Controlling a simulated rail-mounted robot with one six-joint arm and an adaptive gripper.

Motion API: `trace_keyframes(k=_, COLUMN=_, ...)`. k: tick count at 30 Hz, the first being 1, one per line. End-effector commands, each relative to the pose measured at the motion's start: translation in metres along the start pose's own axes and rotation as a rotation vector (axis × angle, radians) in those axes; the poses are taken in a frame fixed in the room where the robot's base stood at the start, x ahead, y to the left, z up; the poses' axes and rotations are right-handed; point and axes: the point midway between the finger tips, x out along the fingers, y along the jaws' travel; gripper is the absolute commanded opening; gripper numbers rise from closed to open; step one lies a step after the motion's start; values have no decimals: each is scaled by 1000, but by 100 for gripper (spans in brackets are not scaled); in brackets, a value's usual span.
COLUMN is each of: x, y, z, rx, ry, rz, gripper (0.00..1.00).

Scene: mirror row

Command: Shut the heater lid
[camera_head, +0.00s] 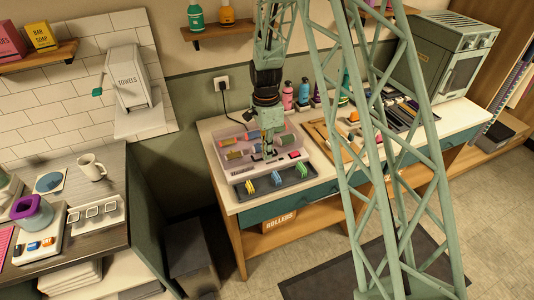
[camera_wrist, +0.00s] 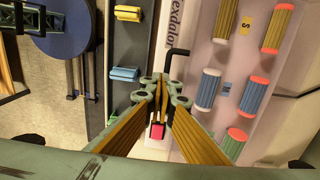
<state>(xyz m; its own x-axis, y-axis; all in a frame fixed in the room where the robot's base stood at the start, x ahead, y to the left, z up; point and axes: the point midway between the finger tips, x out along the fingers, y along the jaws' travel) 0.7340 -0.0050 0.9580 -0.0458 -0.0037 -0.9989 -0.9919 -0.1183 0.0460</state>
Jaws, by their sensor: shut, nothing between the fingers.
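The heater (camera_head: 233,174) is a pale box on the worktable, with several colored rollers in it. Its pinkish, see-through lid (camera_head: 232,134) appears over the rollers; the lid's exact angle is hard to tell. In the wrist view the heater's pale front strip (camera_wrist: 172,22) carries dark lettering, with rollers to its right. A black bent handle (camera_wrist: 176,52) shows beside the lettering. My gripper (camera_head: 268,151) is over the front part of the heater and hides some of it. In the wrist view my gripper (camera_wrist: 158,100) is shut and empty, near a small red part (camera_wrist: 157,131). Contact is unclear.
A dark tray (camera_head: 292,183) with several colored clips lies along the heater's front. Bottles (camera_head: 287,96) stand behind, and a wooden board (camera_head: 322,136) with tools lies to the right. A grey-green oven (camera_head: 440,62) stands at the far right. A black cable runs from the wall socket (camera_head: 222,84).

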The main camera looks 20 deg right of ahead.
Motion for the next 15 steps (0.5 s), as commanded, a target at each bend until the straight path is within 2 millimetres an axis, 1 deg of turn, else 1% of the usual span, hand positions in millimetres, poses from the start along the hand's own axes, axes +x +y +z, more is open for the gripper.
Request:
trace_keyframes(k=1, x=2, y=2, z=0, rx=0, ry=-1, rz=5, gripper=0)
trace_keyframes(k=8, x=1, y=3, z=0, rx=0, ry=-1, rz=6, gripper=0)
trace_keyframes(k=11, x=-2, y=3, z=0, rx=0, ry=-1, rz=5, gripper=0)
trace_keyframes(k=15, x=-12, y=5, z=0, rx=0, ry=0, rz=3, gripper=0)
